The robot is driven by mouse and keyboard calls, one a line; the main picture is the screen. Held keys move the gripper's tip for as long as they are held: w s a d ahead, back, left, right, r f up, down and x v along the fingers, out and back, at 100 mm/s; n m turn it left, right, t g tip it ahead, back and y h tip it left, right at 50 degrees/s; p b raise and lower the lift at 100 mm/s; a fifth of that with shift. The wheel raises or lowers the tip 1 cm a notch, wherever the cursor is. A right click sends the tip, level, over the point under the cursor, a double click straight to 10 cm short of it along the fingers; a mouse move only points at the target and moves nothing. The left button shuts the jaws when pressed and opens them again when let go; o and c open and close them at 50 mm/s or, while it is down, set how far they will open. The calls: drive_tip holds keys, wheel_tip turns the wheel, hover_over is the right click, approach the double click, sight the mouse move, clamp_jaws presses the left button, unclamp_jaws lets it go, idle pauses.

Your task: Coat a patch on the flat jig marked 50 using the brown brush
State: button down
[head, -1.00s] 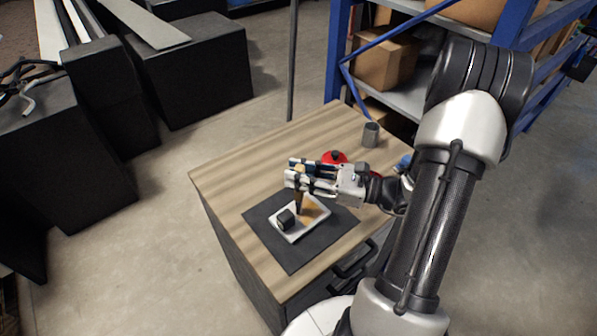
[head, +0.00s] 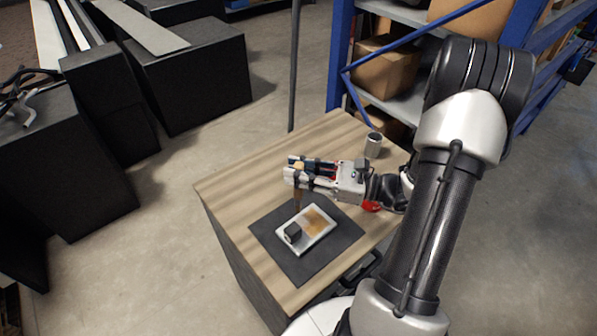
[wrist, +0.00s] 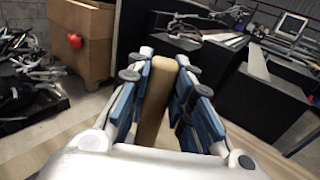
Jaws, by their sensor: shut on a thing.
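The flat jig (head: 316,239) is a pale rectangular plate with a dark block (head: 292,233) at its near left end. A brown-orange patch (head: 316,219) covers part of its top. The number 50 cannot be read. My gripper (head: 294,172) is shut on the brown brush (head: 298,196), which hangs upright, tip down, by the plate's far left edge. Whether the tip touches anything cannot be told. In the wrist view, the tan handle (wrist: 155,105) stands between my blue-padded fingers; the bristles are hidden there.
The jig lies on a dark mat (head: 304,270) on a wooden-topped cabinet (head: 235,185). A grey cup (head: 373,146) stands at the back right. Bare wood lies left of the mat.

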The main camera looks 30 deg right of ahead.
sight(298, 164)
drive_tip(key=shift+w+r+p, duration=0.15)
drive_tip(key=shift+r+p, duration=0.5)
drive_tip(key=shift+r, duration=0.3)
drive_tip(key=shift+r+p, duration=1.05)
drive_tip(key=shift+r, duration=0.15)
